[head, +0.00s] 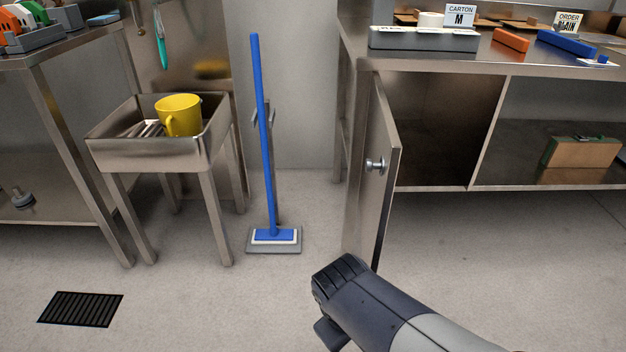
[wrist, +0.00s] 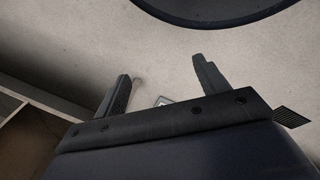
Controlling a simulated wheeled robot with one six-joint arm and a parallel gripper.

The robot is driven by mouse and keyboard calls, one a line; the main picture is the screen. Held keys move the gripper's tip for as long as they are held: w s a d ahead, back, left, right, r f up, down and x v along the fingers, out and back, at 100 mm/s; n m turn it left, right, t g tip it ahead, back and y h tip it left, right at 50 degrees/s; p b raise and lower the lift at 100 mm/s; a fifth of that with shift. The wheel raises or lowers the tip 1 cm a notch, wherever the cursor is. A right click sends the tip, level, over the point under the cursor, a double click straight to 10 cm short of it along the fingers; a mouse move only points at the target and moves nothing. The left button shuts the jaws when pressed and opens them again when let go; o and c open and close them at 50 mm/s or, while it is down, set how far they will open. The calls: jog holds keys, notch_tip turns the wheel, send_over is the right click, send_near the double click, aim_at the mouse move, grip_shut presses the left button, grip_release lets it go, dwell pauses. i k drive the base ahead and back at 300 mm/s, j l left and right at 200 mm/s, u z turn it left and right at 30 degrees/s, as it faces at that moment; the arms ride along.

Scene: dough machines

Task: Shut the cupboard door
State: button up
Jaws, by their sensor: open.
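The cupboard door (head: 383,185) is a grey metal panel, standing open and swung out toward me from the cupboard's left side. A round metal knob (head: 375,164) sits on its face. The cupboard (head: 430,135) shows a dark empty-looking compartment behind the door. My gripper (head: 330,295) is low in front of the door's lower end, a little left of it, and I cannot tell whether it touches it. In the wrist view its two fingers (wrist: 161,67) are spread wide with nothing between them.
A blue mop (head: 264,140) stands left of the door. A metal sink (head: 150,150) with a yellow jug (head: 180,115) stands farther left. A floor drain (head: 80,309) lies at the lower left. A brown case (head: 580,153) lies in the right compartment. The floor between is clear.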

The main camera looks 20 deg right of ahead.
aim_at(376, 194)
jog(key=z, duration=0.7)
